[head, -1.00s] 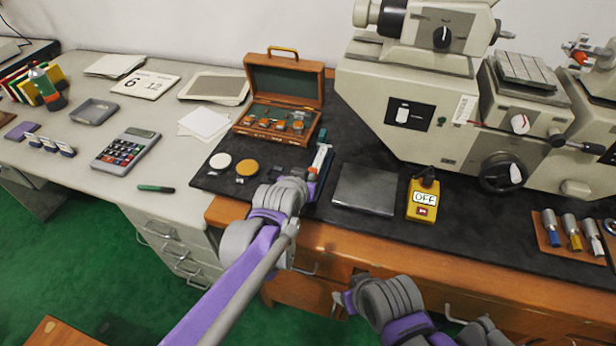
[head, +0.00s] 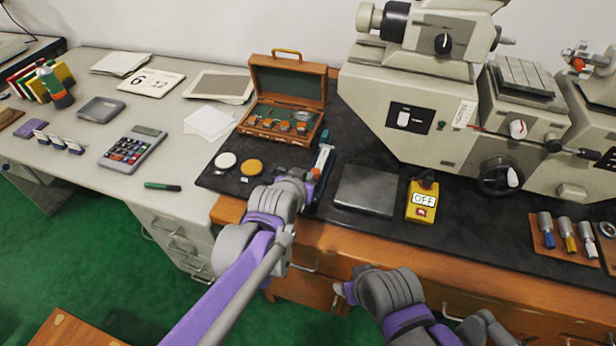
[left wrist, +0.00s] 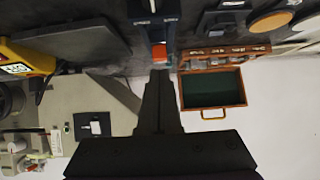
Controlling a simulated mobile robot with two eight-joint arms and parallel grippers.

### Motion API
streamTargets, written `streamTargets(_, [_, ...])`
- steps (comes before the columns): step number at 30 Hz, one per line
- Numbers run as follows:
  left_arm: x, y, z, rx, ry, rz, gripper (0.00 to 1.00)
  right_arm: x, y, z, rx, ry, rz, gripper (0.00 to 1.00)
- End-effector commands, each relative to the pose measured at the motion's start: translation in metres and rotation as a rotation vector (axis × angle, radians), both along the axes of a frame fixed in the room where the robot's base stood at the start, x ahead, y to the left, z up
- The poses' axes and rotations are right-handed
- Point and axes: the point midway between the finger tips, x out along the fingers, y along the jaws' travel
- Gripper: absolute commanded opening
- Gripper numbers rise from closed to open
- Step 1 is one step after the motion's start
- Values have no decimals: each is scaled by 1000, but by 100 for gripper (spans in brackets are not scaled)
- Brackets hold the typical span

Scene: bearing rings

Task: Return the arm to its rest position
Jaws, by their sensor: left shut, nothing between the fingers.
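My left arm reaches in from the lower left in the head view. Its gripper (head: 306,181) is over the front edge of the black mat, close to a blue-and-grey tool stand (head: 323,160), largely hidden by its own wrist. In the left wrist view the dark fingers (left wrist: 160,85) are together with nothing between them, pointing toward the stand's orange-red part (left wrist: 159,52). I cannot tell the gap to it. Grey and purple links of my right arm (head: 392,296) show at the bottom; its fingers cannot be made out.
An open wooden case (head: 284,95) with several small parts stands behind the gripper. A white disc (head: 225,160) and an orange disc (head: 251,167) lie left. A grey plate (head: 366,190), a yellow OFF switch box (head: 421,201) and a large machine (head: 410,100) are right.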

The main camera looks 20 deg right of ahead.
Motion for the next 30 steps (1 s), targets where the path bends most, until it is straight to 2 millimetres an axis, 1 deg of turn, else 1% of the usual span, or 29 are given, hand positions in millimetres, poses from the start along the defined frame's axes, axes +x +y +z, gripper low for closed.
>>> streamTargets(1, [-1,0,5,-1,-1,0,0,1,0,5,0,-2,0,64])
streamTargets(3, [-1,1,7,0,0,0,0,1,0,5,0,-2,0,64])
streamTargets(16, [-1,1,5,0,0,0,0,1,0,4,0,-2,0,64])
streamTargets(17, [-1,2,5,0,1,1,0,1,0,4,0,-2,0,64])
streamTargets(19, [-3,11,7,6,8,13,0,1,0,6,0,-2,0,64])
streamTargets(20, [-4,19,8,10,15,23,0,1,0,7,0,-2,0,64])
streamTargets(22, [-11,47,11,26,43,59,0,2,0,11,0,-4,0,64])
streamTargets(23, [-16,63,12,35,58,80,0,2,0,14,0,-5,0,64])
streamTargets(24, [-24,87,14,48,83,112,0,3,0,17,0,-6,0,64])
streamTargets(25, [-33,106,14,59,106,139,0,4,0,20,0,-8,0,64])
streamTargets(26, [-42,126,15,69,129,168,0,4,0,24,0,-9,0,64])
streamTargets(27, [-56,152,15,83,162,209,0,5,0,28,0,-11,0,64])
streamTargets(29, [-79,189,13,100,211,269,0,7,0,34,0,-13,0,64])
streamTargets(30, [-96,211,11,111,245,309,0,7,0,38,0,-15,0,64])
